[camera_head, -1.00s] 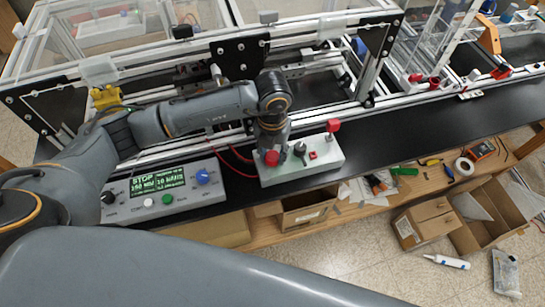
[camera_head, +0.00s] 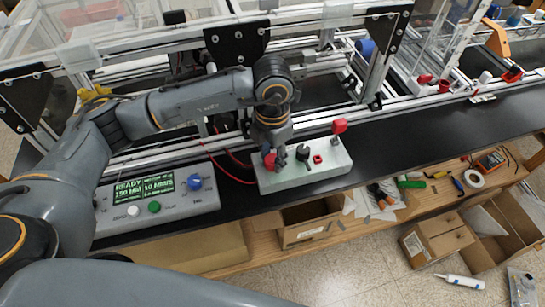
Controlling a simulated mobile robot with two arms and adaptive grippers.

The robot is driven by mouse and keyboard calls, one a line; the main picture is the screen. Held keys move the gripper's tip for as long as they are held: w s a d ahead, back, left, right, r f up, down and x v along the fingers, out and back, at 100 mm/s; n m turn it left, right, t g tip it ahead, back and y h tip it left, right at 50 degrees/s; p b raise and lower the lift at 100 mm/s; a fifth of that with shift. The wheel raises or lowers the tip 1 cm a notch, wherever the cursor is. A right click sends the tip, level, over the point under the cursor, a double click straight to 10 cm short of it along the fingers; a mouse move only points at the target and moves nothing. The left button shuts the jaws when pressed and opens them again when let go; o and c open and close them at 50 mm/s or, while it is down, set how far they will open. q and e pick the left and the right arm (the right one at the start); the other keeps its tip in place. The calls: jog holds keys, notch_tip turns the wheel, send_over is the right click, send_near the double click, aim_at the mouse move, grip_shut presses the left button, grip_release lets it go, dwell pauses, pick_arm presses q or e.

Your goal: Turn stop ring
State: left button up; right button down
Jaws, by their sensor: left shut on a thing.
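The red stop ring (camera_head: 270,161) is at the left end of a pale control box (camera_head: 325,173) on the black bench, in the head view. My left gripper (camera_head: 278,157) points down over this end of the box. Its fingers are shut on the red ring and partly hide it. My right gripper is not in view.
The box also carries a black switch (camera_head: 303,152), a small red part (camera_head: 318,159) and a raised red knob (camera_head: 339,126). A grey console (camera_head: 205,201) at left has a lit screen (camera_head: 143,190) reading READY and a blue knob (camera_head: 194,182). The aluminium frame stands behind.

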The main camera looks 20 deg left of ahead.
aim_at(272, 159)
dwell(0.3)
pick_arm(q)
jog(key=o, duration=1.2)
notch_tip(272, 159, up, 12)
jog(key=shift+f, duration=0.1)
